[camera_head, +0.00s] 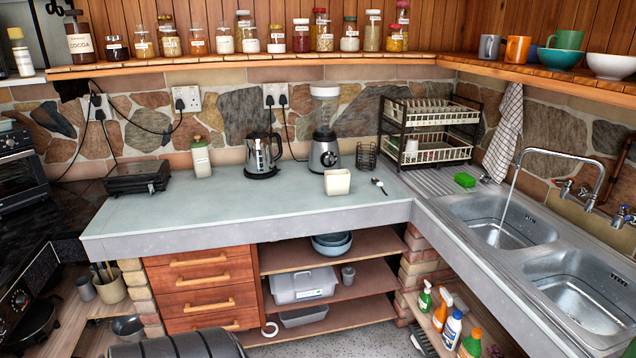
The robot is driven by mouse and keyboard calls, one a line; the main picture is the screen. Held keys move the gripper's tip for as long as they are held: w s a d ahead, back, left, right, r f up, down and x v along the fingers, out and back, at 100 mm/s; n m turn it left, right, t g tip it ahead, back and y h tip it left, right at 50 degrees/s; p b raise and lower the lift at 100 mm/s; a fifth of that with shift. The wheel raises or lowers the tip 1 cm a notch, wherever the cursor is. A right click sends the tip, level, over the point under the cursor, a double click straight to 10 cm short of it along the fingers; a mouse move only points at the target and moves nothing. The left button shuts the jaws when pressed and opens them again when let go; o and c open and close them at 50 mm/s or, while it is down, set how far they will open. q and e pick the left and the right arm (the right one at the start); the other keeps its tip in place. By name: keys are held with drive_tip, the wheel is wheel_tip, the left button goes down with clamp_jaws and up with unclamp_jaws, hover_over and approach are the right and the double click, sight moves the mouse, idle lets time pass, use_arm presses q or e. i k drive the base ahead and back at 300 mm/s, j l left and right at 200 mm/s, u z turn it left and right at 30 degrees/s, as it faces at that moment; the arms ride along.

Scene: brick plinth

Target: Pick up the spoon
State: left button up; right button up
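A small spoon (379,186) lies on the pale grey-green countertop (220,210), near its right part. It looks metallic with a dark bowl or end, but it is too small to make out well. It lies just right of a cream square pot (337,182) and in front of a dark wire utensil holder (367,156). Nothing covers it. I cannot make out either of my grippers in the head view.
A blender (324,140), a kettle (262,156) and a black grill (137,177) stand along the back. A dish rack (430,130) stands behind the spoon to the right, and a double sink (500,220) is further right. The counter's front middle is clear.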

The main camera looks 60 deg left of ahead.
sight(375, 180)
drive_tip(key=u, duration=1.5)
drive_tip(key=l+z, duration=0.15)
drive_tip(key=z, duration=0.25)
drive_tip(key=l+z, duration=0.1)
drive_tip(key=z, duration=0.25)
drive_tip(key=l+z, duration=0.15)
drive_tip(key=z, duration=0.25)
drive_tip(key=i+j, duration=0.15)
drive_tip(key=j, duration=0.25)
drive_tip(key=i+j, duration=0.2)
drive_tip(key=j, duration=0.15)
drive_tip(key=i+j, duration=0.15)
drive_tip(key=j, duration=0.25)
drive_tip(key=i+j+z, duration=0.1)
drive_tip(key=j, duration=0.25)
drive_tip(key=i+j, duration=0.2)
drive_tip(key=j, duration=0.2)
